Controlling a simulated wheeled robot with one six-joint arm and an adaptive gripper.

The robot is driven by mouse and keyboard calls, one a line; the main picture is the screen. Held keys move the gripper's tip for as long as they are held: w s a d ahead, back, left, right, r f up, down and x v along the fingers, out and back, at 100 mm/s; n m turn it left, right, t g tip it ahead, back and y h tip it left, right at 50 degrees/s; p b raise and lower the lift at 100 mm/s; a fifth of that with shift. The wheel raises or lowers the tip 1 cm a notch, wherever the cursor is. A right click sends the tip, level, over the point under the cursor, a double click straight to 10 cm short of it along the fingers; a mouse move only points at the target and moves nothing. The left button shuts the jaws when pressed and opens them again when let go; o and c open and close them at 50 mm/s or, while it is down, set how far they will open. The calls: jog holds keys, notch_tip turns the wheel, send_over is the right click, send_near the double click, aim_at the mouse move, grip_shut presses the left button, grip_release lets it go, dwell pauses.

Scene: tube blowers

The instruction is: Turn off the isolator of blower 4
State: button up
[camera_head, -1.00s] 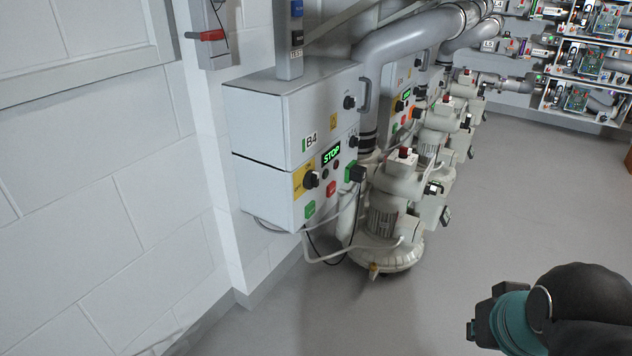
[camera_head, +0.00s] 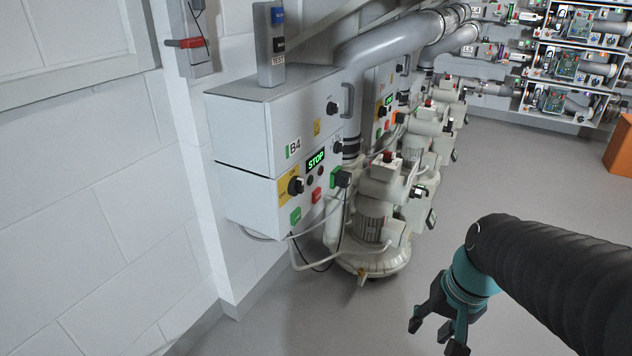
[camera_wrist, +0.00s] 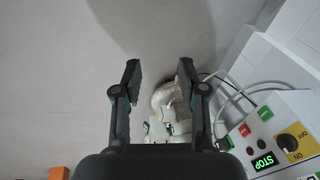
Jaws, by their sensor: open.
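The blower 4 control box (camera_head: 240,198), marked B4, hangs on the wall left of centre in the head view. Its isolator is a black rotary knob (camera_head: 296,186) on a yellow plate, beside a lit STOP display (camera_head: 316,160). In the wrist view the knob (camera_wrist: 288,143) shows at the lower right, with OFF and ON lettering on its yellow plate. My gripper (camera_head: 434,332) is open and empty, right of and below the box, well apart from the knob.
The blower 4 unit (camera_head: 374,225) stands right of the box, with cables looping below. A grey pipe (camera_head: 385,42) runs above it. More blowers and boxes follow behind. The floor (camera_head: 500,180) at right is clear.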

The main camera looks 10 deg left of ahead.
jog(key=w+a+f+m+g+y, duration=0.2)
jog(key=w+a+f+m+y, duration=0.3)
jog(key=w+a, duration=0.3)
jog(key=m+t+y, duration=0.7)
jog(key=m+y, duration=0.3)
jog(key=m, duration=0.5)
send_near(303, 186)
jog(key=x, duration=0.8)
jog(key=shift+w+a, duration=0.1)
jog(key=shift+a, duration=0.25)
grip_shut()
